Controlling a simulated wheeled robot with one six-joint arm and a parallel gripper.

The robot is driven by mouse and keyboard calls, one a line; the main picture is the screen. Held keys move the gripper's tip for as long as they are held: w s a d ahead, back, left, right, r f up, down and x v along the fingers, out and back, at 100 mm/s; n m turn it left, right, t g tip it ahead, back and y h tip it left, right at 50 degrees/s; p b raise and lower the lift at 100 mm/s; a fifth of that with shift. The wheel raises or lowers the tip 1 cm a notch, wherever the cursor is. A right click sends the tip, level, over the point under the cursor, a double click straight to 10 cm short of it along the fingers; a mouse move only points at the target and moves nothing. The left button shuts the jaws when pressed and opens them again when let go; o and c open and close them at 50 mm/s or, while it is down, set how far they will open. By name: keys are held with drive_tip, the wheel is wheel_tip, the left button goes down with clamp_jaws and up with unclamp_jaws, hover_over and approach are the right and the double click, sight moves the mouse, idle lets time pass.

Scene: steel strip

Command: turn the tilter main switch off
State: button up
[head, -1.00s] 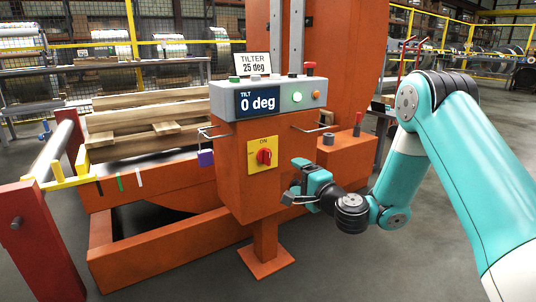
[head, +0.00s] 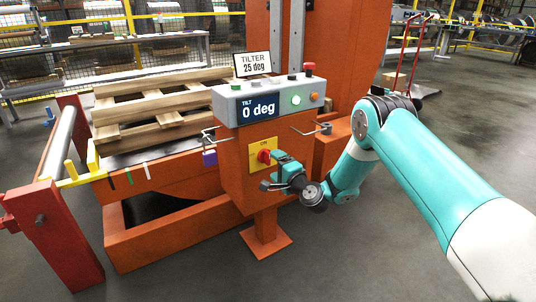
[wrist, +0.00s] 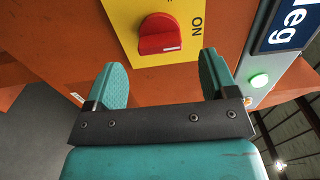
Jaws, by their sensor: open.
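The tilter main switch is a red rotary knob (head: 264,156) on a yellow plate (head: 259,146) on the front of the orange control post. In the wrist view the knob (wrist: 158,36) lies ahead of the fingers. Its white mark faces the side where ON is printed. My gripper (head: 272,173) is open and empty, close in front of the knob at its lower right in the head view. In the wrist view the two teal fingers (wrist: 161,68) are spread, with the knob beyond the gap between their tips, apart from them. The gripper hides part of the plate.
The grey panel (head: 229,106) above shows 0 deg, with a lit green button (head: 295,100) and other buttons. Wire handles stick out on both sides; a purple padlock (head: 209,158) hangs at the left one. A wooden pallet (head: 170,105) lies behind at the left.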

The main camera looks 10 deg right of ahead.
sight(270, 160)
drive_tip(key=shift+x, duration=2.7)
drive_tip(key=c, duration=0.9)
